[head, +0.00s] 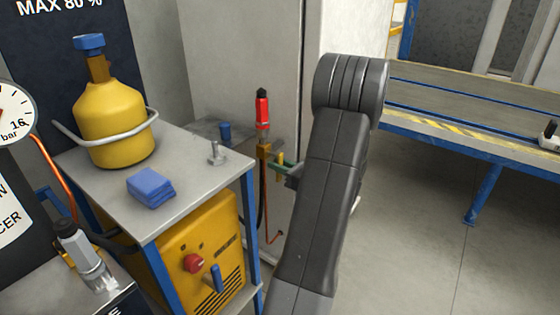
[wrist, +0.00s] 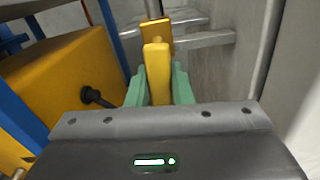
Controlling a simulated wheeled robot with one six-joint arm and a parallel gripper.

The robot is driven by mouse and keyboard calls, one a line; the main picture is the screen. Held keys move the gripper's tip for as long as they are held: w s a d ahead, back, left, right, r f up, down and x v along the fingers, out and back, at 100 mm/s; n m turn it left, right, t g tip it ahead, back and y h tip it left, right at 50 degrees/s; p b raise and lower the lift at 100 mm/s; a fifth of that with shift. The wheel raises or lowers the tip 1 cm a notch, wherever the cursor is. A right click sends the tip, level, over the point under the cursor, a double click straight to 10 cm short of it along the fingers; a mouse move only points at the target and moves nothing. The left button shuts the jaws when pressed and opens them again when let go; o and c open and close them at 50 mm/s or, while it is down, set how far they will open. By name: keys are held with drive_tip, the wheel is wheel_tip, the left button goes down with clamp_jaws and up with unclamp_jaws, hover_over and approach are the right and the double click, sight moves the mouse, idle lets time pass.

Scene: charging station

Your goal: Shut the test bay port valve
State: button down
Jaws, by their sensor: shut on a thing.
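The port valve is a brass-yellow body (head: 264,150) below a red fitting with a black cap (head: 262,112), beside a grey panel in the head view. Its yellow lever handle (head: 281,158) shows just right of the body. In the wrist view the lever (wrist: 157,62) stands in the middle, with the valve's brass part (wrist: 156,33) behind its top. My gripper (wrist: 159,80) has green fingers on both sides of the lever and is shut on it. In the head view my gripper (head: 282,170) is partly hidden behind my arm. The lever's lower end is hidden.
A yellow machine (head: 190,262) stands below. A blue-framed table (head: 470,132) is at right. Open floor (head: 410,230) lies between.

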drive_tip(key=m+p, duration=0.1)
drive_tip(key=p, duration=0.1)
drive_tip(key=m+p, duration=0.1)
drive_tip(key=p, duration=0.2)
drive_tip(key=r+m+p, duration=0.1)
drive_tip(key=m+p, duration=0.1)
drive_tip(key=shift+s+a, duration=0.3)
drive_tip(key=shift+s, duration=0.1)
drive_tip(key=shift+s+a+r+m+p, duration=0.2)
drive_tip(key=shift+r+m+p, duration=0.1)
drive_tip(key=shift+m+p, duration=2)
drive_tip(key=shift+s+a+r+m+p, duration=0.1)
drive_tip(key=shift+s+r+m+p, duration=0.15)
drive_tip(key=shift+m+p, duration=2)
drive_tip(key=shift+s+a+r+m+p, duration=0.15)
drive_tip(key=shift+r+m+p, duration=0.15)
drive_tip(key=shift+m+p, duration=1.95)
drive_tip(key=shift+p, duration=0.5)
drive_tip(key=c, duration=1.3)
unclamp_jaws()
drive_tip(key=shift+d, duration=0.1)
drive_tip(key=v, duration=1.3)
drive_tip(key=shift+s+d+b, duration=0.25)
drive_tip(key=shift+d+b, duration=0.05)
drive_tip(key=shift+b, duration=0.1)
